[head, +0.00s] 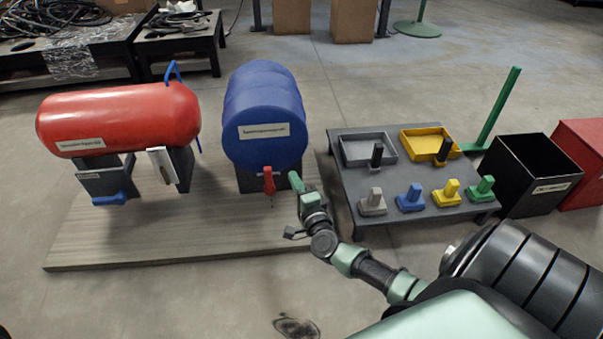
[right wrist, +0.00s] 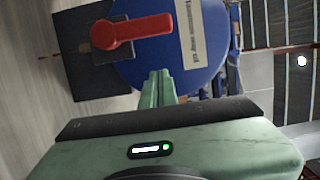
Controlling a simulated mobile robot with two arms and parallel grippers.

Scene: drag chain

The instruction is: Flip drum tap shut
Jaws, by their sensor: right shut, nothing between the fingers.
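The blue drum (head: 262,115) lies on its stand with its labelled round end facing me. Its red tap lever (head: 269,180) hangs at the lower front of that end, with a thin brass-coloured part below it. In the right wrist view the red lever (right wrist: 130,33) lies across the blue end (right wrist: 205,55), beside a dark stand. My right gripper (head: 295,181) is shut and empty just right of the lever, apart from it. Its closed fingers (right wrist: 157,88) point toward the drum end in the wrist view. My left gripper is not in view.
A red tank (head: 120,115) with blue handles stands left on the same wooden board (head: 160,235). A grey table (head: 345,185) with trays and several coloured blocks stands close to the right of my gripper. A black bin (head: 525,180) is farther right.

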